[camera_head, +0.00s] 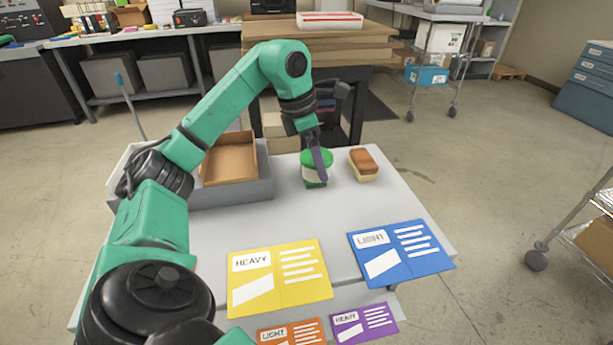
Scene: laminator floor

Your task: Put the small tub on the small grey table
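The small tub (309,174), white with a green top and green lower part, stands upright on the grey table (210,235) near its far edge. My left gripper (319,165) points down at the tub, with a dark finger crossing in front of its right side. The other finger is hidden, so I cannot tell whether the gripper is open or shut on the tub. My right gripper is not in view.
A brown and cream block or brush (363,165) stands just right of the tub. A grey tray (259,188) holding a cardboard box (229,163) is to the left. Yellow (280,275) and blue (401,252) cards lie nearer, with orange and purple ones at the front.

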